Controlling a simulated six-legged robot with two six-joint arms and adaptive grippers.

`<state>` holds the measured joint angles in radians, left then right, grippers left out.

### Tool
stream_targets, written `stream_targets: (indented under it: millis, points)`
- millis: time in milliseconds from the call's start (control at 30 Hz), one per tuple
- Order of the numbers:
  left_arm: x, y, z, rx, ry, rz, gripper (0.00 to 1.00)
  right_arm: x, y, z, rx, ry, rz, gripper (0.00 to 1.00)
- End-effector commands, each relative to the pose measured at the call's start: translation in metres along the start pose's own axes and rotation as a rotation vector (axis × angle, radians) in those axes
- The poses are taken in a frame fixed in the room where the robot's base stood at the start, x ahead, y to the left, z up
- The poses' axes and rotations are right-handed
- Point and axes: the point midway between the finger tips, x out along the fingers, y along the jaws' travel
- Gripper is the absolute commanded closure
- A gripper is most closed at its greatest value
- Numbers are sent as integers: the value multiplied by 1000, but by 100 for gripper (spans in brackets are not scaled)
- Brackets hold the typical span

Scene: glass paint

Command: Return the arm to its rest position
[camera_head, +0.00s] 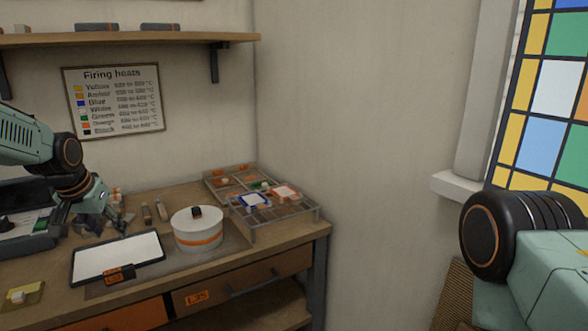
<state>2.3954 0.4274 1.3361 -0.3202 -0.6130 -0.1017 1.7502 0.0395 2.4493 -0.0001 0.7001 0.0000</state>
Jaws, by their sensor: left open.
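My left arm comes in from the left edge. Its left gripper (113,222) is open and points down above the workbench, just behind a white panel in a dark frame (118,258). I see nothing held between its fingers. My right arm shows only as a large dark joint and pale green link at the lower right. Its gripper is out of view.
A white round pot with an orange band (198,237) stands right of the panel. A divided tray (290,212) with coloured pieces sits at the bench's right end. A dark device (30,225) stands at the left. A shelf (130,39) hangs above.

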Motion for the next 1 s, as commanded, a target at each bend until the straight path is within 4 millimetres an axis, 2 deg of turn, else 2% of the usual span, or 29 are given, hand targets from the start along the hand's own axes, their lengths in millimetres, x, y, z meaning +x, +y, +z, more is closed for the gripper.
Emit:
stream_targets:
  millis: [33,133,267,433,533,667,767,900,967,1000]
  points:
    - [0,0,0,0,1,0,53,0,0,0,0,0,0,60]
    - [0,-1,-18,-18,81,-2,53,0,0,0,1,0,0,60]
    - [8,7,-23,-39,145,13,53,0,0,1,1,-1,0,60]
    - [24,28,-16,-62,212,42,53,0,0,1,0,-1,0,60]
    - [46,50,6,-74,231,61,53,3,0,0,0,-1,0,60]
    - [89,86,65,-89,219,85,53,9,0,0,0,-1,0,60]
    - [118,109,119,-102,190,93,53,14,0,0,1,-1,0,60]
    - [147,133,204,-113,124,87,53,21,0,1,1,-1,0,60]
    - [155,141,242,-113,88,81,53,24,0,1,1,-1,0,60]
    - [159,145,268,-112,62,76,53,27,0,1,0,-1,0,60]
